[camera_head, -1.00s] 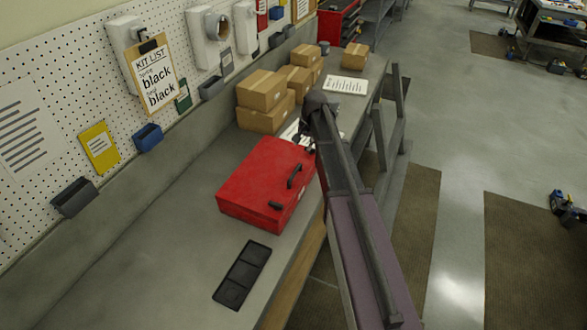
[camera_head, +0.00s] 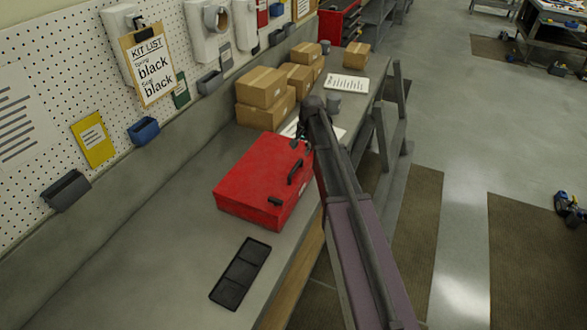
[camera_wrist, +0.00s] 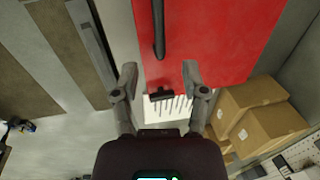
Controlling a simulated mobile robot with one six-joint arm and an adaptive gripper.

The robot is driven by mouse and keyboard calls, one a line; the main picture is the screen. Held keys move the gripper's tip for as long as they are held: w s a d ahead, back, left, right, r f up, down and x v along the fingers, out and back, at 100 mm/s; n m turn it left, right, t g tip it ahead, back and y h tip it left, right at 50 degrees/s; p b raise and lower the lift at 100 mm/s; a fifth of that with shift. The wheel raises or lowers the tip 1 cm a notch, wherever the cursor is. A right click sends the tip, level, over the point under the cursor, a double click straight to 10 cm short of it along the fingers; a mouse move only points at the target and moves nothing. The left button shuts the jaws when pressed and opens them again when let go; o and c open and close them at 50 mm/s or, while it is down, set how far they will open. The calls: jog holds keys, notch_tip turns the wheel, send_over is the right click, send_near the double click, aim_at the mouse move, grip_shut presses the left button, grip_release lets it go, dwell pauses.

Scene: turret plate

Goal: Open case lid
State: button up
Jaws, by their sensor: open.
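The red case (camera_head: 258,180) sits shut on the grey bench, with a black handle (camera_head: 296,171) and a dark latch (camera_head: 274,201) along its right edge. In the wrist view the red case (camera_wrist: 225,35) fills the upper middle, with the handle (camera_wrist: 159,28) at its left edge and a second dark latch (camera_wrist: 160,95) below it. My gripper (camera_wrist: 158,72) is open and empty, its fingers to either side of the case's edge near that latch. In the head view my gripper is mostly hidden by my arm at the case's far right corner.
Brown boxes (camera_head: 261,87) stand behind the case. A black divided tray (camera_head: 240,273) lies in front of it. A grey cup (camera_head: 333,103) and papers (camera_head: 346,84) lie farther along the bench. Bench surface left of the tray is clear.

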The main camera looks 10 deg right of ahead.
aim_at(296, 165)
jog(key=shift+w+a+f+b, duration=0.15)
jog(key=shift+a+f+b, duration=0.05)
jog(key=shift+f+b, duration=1.1)
jog(key=shift+w+a+f+b, duration=0.15)
jog(key=shift+a+f+b, duration=0.1)
jog(key=shift+f+b, duration=1.1)
jog(key=shift+w+a+f+b, duration=0.15)
jog(key=shift+a+f+b, duration=0.05)
jog(key=shift+f+b, duration=1.1)
jog(key=shift+f, duration=0.1)
